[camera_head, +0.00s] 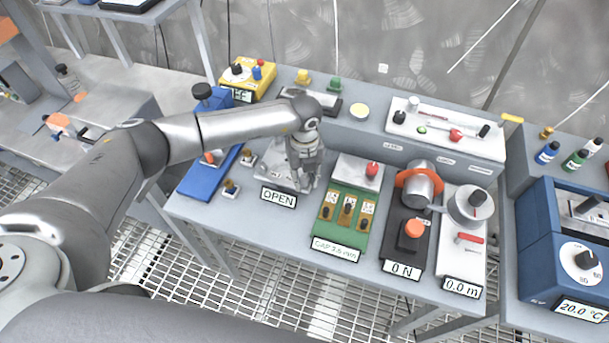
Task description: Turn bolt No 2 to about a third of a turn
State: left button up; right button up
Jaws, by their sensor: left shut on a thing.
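My left gripper (304,183) points down over a grey metal plate (275,172) with a sign reading "OPEN" (279,196). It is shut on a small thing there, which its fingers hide. Which piece is bolt No 2 I cannot tell. The board's front sign (335,249) appears to read "GAP 2.6 mm". My right gripper is not in view.
Right of the board stand a black unit with an orange button (411,230) and "0 N" sign, then a white unit with a dial (475,198). A blue stand (213,172) is at left, a yellow box (247,84) behind. A blue box (543,235) is at far right.

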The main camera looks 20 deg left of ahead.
pick_arm(q)
jog(key=shift+f+m+b, duration=0.15)
jog(key=shift+m+b, duration=1.05)
jog(key=m+b, duration=1.4)
jog(key=shift+m, duration=0.3)
jog(key=m+b, duration=0.2)
jog(key=m, duration=0.1)
jog(key=shift+r+m+b, duration=0.2)
jog(key=shift+m+b, duration=0.75)
jog(key=shift+m, duration=0.15)
jog(key=o, duration=1)
jog(key=shift+o, duration=0.2)
